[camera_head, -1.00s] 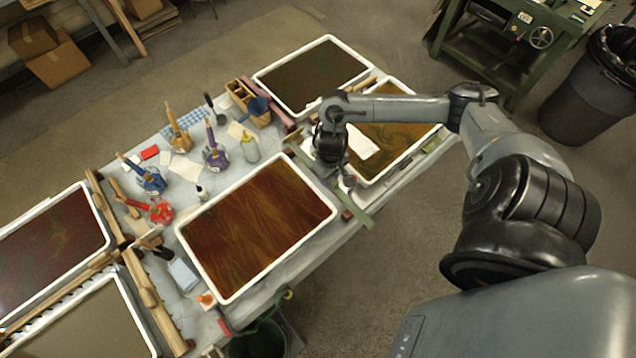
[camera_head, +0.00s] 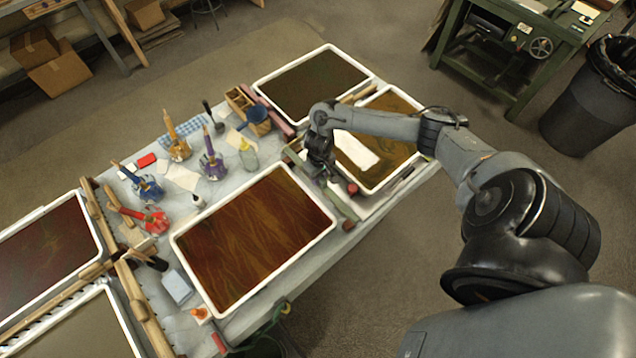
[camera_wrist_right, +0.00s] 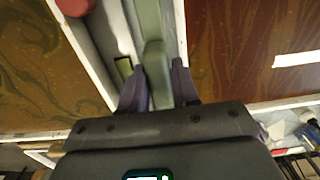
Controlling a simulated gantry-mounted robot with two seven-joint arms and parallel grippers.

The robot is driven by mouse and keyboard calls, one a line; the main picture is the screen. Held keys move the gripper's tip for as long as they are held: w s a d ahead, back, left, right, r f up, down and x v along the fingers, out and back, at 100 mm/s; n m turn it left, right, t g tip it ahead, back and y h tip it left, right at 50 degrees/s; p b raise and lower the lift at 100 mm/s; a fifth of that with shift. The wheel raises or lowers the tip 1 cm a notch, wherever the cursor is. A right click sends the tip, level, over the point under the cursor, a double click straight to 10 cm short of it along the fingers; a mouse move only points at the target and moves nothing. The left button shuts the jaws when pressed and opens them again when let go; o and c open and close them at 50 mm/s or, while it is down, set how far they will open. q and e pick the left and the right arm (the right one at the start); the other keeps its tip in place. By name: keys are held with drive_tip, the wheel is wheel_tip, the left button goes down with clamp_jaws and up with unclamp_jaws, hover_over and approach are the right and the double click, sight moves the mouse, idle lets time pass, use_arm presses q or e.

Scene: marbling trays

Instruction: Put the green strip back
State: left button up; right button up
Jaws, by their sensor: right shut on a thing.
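The green strip (camera_head: 342,205) is long and narrow. It lies along the gap between the middle brown tray (camera_head: 331,232) and the right tray (camera_head: 374,190). My right gripper (camera_head: 322,176) is over the strip's middle, shut on it. In the right wrist view, the two fingers (camera_wrist_right: 158,88) stand on either side of a raised green grip on the strip (camera_wrist_right: 150,22), which runs away between the two trays. Whether the strip touches the table is hidden. My left gripper is not in view.
A red round thing (camera_head: 352,188) sits close beside the strip; it also shows in the right wrist view (camera_wrist_right: 76,5). A dark tray (camera_head: 353,62) stands behind. Brush pots and a pale green bottle (camera_head: 248,157) stand left of the gripper.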

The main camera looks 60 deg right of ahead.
drive_tip(key=shift+w+d+f, duration=0.15)
drive_tip(key=shift+w+f, duration=0.1)
drive_tip(key=shift+w, duration=0.1)
drive_tip(key=shift+f+b, duration=0.55)
drive_tip(key=shift+f, duration=1.45)
drive_tip(key=o, duration=0.9)
drive_tip(key=shift+f, duration=0.1)
